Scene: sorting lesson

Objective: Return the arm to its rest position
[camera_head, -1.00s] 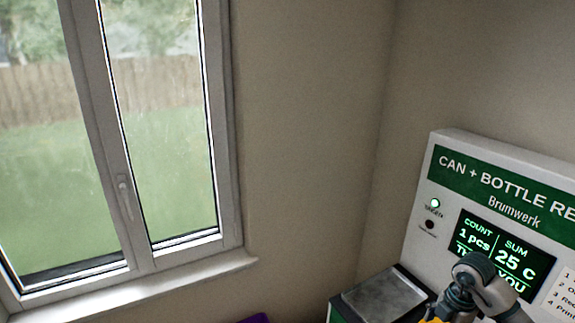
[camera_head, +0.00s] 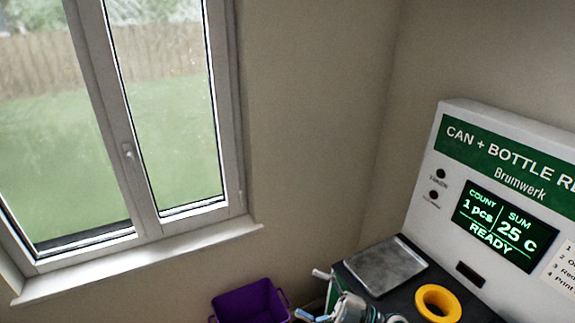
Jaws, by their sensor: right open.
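My right gripper (camera_head: 310,293) is at the bottom of the view, left of the machine's dark counter, with its fingers spread and pointing left. I see nothing held between them. The lower part of the gripper and the arm behind it are cut off by the picture's bottom edge. My left gripper is not in view. The can and bottle return machine (camera_head: 424,225) stands at the right. Its screen (camera_head: 505,226) reads 1 pcs, 25 C and READY.
A purple bin (camera_head: 250,303) stands below, left of my right gripper. A grey metal plate (camera_head: 385,264) and a yellow ring (camera_head: 438,305) are on the machine's dark counter. A window (camera_head: 128,150) with a sill is at the left. The wall between is bare.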

